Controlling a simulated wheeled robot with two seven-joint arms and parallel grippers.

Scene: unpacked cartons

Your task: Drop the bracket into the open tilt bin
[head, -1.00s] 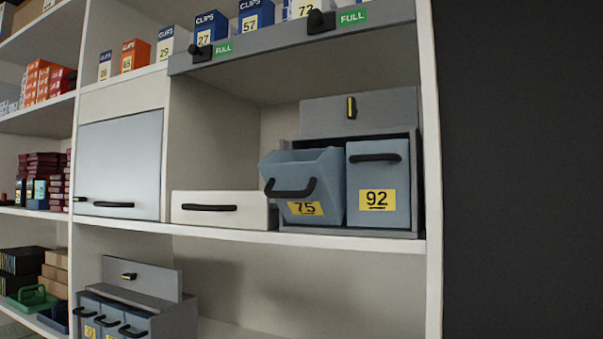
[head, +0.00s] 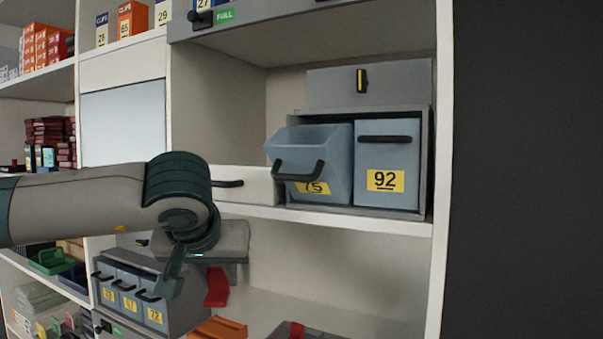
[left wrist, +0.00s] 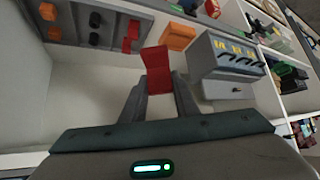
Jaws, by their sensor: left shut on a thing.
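The bracket (head: 216,287) is a red angled piece, held in my left gripper (head: 197,275) at lower-shelf height. In the left wrist view the bracket (left wrist: 157,68) shows between the two fingers, which are shut on it. The open tilt bin (head: 309,155) is the blue-grey bin marked 75 on the middle shelf, tilted forward with its top open. It is up and to the right of my left gripper, well apart from it. The inside bottom of the bin is hidden. My right gripper is not in view.
Bin 92 (head: 388,165) stands shut beside the open bin. A white drawer (head: 250,186) with a black handle is to its left. The middle shelf's front edge (head: 340,220) lies between gripper height and the bin. Small bins (head: 130,290) and an orange piece (head: 218,328) are below.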

